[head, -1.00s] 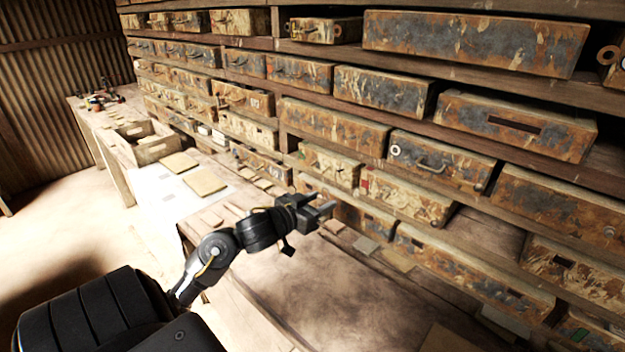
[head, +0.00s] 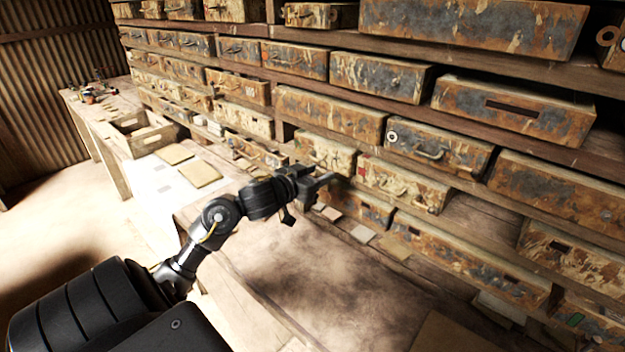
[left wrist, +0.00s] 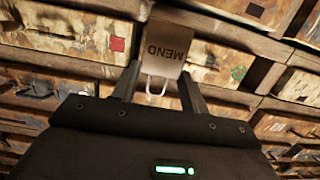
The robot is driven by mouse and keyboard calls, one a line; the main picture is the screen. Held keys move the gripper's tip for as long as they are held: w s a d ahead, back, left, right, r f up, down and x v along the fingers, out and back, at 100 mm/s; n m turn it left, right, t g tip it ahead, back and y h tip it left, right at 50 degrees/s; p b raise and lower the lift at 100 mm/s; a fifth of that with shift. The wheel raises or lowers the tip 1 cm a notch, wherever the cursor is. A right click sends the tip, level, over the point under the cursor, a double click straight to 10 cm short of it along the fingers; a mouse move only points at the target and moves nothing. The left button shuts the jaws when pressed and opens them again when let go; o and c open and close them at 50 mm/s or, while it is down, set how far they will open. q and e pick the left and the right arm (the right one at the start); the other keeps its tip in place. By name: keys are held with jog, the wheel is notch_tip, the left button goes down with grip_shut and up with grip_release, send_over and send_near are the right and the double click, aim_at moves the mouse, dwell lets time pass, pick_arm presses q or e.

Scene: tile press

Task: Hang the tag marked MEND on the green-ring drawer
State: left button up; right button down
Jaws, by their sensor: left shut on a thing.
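My left gripper (head: 322,184) is in front of the lower drawer rows in the head view. In the left wrist view the gripper (left wrist: 160,88) is shut on a grey-brown tag (left wrist: 167,45). The word MEND on it reads upside down, and a pale wire loop (left wrist: 157,86) shows at its end between the fingers. A worn drawer with a green mark (left wrist: 238,73) is just right of the tag in that view, apart from it. It seems to be the drawer (head: 322,153) just above my gripper in the head view. I cannot make out a ring there. My right gripper is out of view.
A drawer with a red mark (left wrist: 117,45) is beside it. A drawer with a white ring (head: 430,148) is further right. Loose cards lie along the bench (head: 310,265), whose middle is clear. An open wooden crate (head: 140,143) stands at the left.

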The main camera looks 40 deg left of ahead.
aim_at(322, 172)
pick_arm(q)
jog(key=shift+w+f+b, duration=0.15)
jog(key=shift+w+b, duration=0.35)
jog(key=shift+w, duration=0.35)
jog(key=shift+w+f+b, duration=0.1)
jog(key=shift+w+b, duration=0.35)
jog(key=shift+w, duration=0.35)
jog(key=shift+w+b, duration=0.5)
jog(key=shift+w+f, duration=0.25)
jog(key=shift+w, duration=0.3)
jog(key=shift+w+f, duration=0.1)
jog(key=shift+w, duration=0.05)
jog(key=shift+f, duration=0.1)
jog(key=o, duration=1.1)
